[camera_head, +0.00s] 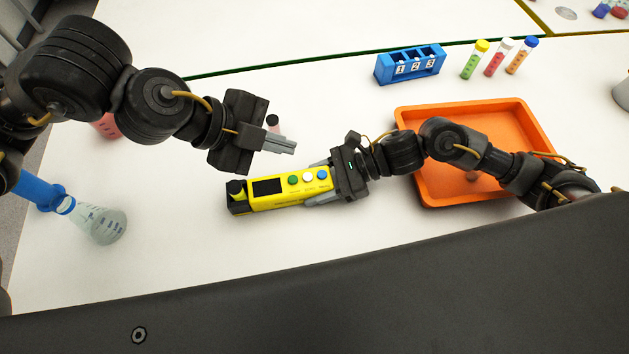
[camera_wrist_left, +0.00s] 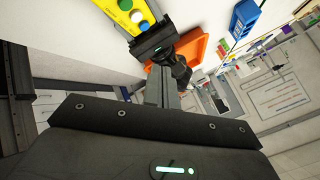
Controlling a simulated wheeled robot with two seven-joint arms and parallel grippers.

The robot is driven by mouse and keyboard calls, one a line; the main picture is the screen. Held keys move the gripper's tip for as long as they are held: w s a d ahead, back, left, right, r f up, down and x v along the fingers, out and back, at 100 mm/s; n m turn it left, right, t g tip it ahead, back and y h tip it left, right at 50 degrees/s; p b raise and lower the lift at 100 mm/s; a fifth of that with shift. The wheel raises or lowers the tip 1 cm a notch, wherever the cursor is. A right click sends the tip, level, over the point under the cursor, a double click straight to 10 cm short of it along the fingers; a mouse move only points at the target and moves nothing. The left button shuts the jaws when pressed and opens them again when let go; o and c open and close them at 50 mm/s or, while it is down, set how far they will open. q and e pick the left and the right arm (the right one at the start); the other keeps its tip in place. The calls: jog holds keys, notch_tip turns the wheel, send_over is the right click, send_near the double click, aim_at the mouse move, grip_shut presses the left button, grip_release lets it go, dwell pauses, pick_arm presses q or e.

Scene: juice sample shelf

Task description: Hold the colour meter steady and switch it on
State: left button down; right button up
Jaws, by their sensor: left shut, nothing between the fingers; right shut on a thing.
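The yellow colour meter (camera_head: 280,188) lies on the white table in the head view. It has a dark screen, a black end at the left, and green, white and blue buttons in a row. My right gripper (camera_head: 322,184) is shut on its right end. My left gripper (camera_head: 292,146) is shut and empty, with its fingertips above and behind the meter in the picture, apart from the buttons. In the left wrist view, the meter (camera_wrist_left: 118,14) shows at the top with its buttons, beyond my left fingers (camera_wrist_left: 162,75). Its left end is out of that view.
An orange tray (camera_head: 405,118) lies at the right, partly behind my right arm. A blue numbered rack (camera_head: 410,65) and several capped tubes (camera_head: 497,58) stand at the back. A glass flask (camera_head: 103,225) is at the left. The table in front of the meter is clear.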

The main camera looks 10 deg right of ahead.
pick_arm(q)
jog(key=shift+w+a+n, duration=0.1)
jog(key=shift+n, duration=0.3)
pick_arm(e)
jog(key=shift+a, duration=0.1)
pick_arm(q)
send_near(303, 176)
jog(key=shift+x, duration=2.45)
jog(key=shift+w, duration=0.1)
jog(key=shift+f, duration=0.3)
dwell(0.4)
jog(key=shift+r, duration=0.5)
jog(key=shift+r, duration=3)
